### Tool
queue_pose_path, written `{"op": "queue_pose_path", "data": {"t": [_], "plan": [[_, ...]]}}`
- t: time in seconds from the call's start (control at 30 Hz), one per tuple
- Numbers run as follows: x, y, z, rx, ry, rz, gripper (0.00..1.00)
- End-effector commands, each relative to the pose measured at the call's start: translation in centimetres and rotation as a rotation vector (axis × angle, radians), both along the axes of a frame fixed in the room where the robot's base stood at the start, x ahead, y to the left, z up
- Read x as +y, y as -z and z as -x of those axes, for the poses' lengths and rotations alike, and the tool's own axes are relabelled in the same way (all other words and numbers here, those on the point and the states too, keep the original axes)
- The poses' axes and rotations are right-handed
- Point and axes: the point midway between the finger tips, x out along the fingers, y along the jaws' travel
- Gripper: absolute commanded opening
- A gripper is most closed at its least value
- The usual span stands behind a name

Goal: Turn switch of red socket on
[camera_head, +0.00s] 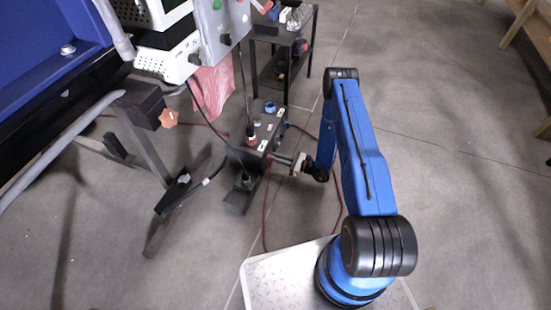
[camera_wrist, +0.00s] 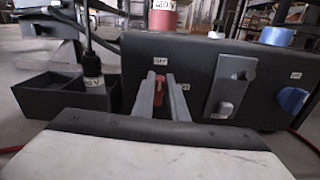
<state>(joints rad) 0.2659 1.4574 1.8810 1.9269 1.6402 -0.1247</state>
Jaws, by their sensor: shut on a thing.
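The dark socket box (camera_head: 272,128) stands on the floor at the middle, and its front face (camera_wrist: 200,60) fills much of the wrist view. A red socket (camera_wrist: 162,17) with a pale voltage label sits on its top; it also shows in the head view (camera_head: 251,138). A small red switch (camera_wrist: 160,82) is on the front face below, under a white label. My gripper (camera_wrist: 162,82) has its two grey fingers around this switch and is shut on it. The fingers partly hide the switch, so its setting cannot be read. In the head view my gripper (camera_head: 278,158) touches the box's front.
A grey lever plate (camera_wrist: 230,80) and a blue knob (camera_wrist: 292,100) are to the right on the box. A black holder (camera_wrist: 40,98) with a cabled plug (camera_wrist: 93,82) is close on the left. Red cable loops on the floor. A black shelf (camera_head: 270,75) stands behind.

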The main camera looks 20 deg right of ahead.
Motion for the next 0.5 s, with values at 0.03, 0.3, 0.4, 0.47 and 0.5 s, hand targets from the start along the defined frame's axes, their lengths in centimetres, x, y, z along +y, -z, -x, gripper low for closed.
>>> {"op": "queue_pose_path", "data": {"t": [0.03,0.3,0.4,0.47,0.5], "plan": [[0.00,0.00,-0.06,0.018,-0.001,-0.013,0.00],[-0.21,0.07,-0.36,0.184,-0.001,-0.134,0.00],[-0.30,0.14,-0.50,0.262,-0.001,-0.189,0.00],[-0.36,0.18,-0.59,0.308,-0.001,-0.223,0.00],[-0.40,0.22,-0.65,0.339,-0.001,-0.245,0.00]]}}
